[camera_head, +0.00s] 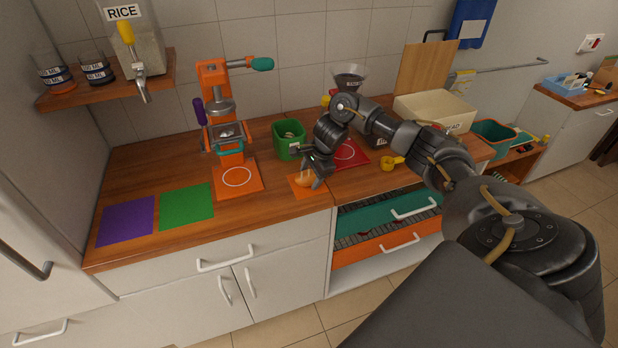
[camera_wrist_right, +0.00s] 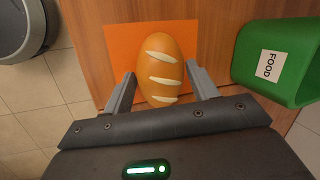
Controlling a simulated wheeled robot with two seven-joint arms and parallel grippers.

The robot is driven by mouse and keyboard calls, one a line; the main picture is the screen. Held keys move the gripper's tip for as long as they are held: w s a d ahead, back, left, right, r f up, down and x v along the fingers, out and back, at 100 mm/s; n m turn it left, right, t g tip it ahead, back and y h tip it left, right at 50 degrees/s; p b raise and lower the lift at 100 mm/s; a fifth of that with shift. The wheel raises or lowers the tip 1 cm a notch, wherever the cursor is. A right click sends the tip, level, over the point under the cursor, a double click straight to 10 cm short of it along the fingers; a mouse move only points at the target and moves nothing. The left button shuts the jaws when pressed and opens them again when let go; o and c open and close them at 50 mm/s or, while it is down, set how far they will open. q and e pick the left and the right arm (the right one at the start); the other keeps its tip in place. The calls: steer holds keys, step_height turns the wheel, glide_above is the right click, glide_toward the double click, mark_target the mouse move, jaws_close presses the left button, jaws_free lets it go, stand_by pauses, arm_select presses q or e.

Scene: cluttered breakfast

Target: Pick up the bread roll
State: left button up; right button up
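The bread roll (camera_wrist_right: 161,66) is an oval golden-brown loaf with pale slashes. It lies on an orange square mat (camera_wrist_right: 119,41), and part of it shows under my gripper in the head view (camera_head: 304,180). My right gripper (camera_wrist_right: 160,80) is open, with one finger on each side of the roll's near end. A small gap shows between the roll and the fingers, so it is not clamped. In the head view my right gripper (camera_head: 316,180) points down over the mat. My left gripper is not in view.
A green bin labelled FOOD (camera_wrist_right: 278,62) stands close to the right of the roll in the wrist view; it is also in the head view (camera_head: 289,146). An orange press (camera_head: 222,110) stands left. Purple (camera_head: 126,221) and green (camera_head: 186,205) mats lie clear.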

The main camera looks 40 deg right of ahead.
steer(key=c, duration=0.6)
steer(key=shift+c, duration=0.2)
steer(key=shift+w+r, duration=0.1)
steer(key=shift+r, duration=0.5)
steer(key=s+d+r, duration=0.5)
steer(key=s+r, duration=0.6)
steer(key=s, duration=0.2)
steer(key=shift+r, duration=0.4)
steer(key=shift+d, duration=0.1)
